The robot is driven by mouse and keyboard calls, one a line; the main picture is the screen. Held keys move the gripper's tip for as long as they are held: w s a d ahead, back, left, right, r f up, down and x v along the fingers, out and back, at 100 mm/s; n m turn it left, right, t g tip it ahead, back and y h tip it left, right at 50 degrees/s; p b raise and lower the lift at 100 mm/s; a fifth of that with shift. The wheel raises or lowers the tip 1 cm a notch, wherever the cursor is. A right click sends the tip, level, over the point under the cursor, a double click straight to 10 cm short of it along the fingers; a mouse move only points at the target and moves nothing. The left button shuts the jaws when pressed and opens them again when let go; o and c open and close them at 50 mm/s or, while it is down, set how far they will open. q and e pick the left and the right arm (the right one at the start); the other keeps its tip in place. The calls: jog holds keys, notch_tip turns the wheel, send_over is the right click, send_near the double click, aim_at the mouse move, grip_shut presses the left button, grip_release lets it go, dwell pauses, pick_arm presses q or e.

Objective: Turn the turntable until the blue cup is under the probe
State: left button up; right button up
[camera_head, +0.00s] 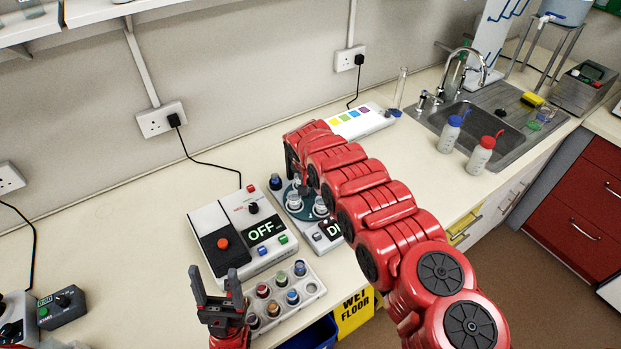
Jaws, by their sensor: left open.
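The turntable (284,212) is a dark teal disc on a grey base unit, and my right arm covers much of it. Pale round cups (294,201) stand on it. A small dark blue round piece (276,182) shows at its back left; I cannot tell whether it is the blue cup. I cannot make out the probe. My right gripper (302,172) is over the turntable's back part, mostly hidden by its own arm, so its jaws are unclear. My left gripper (216,284) is open and empty, upright in front of the white device, left of the vial rack.
A white device reading OFF (240,236) stands left of the turntable. A white rack (312,287) with several coloured-capped vials is in front. A grey control box (62,307) lies far left. Two bottles (481,155) stand by the sink. The back-left counter is clear.

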grip_shut()
dwell(1.1)
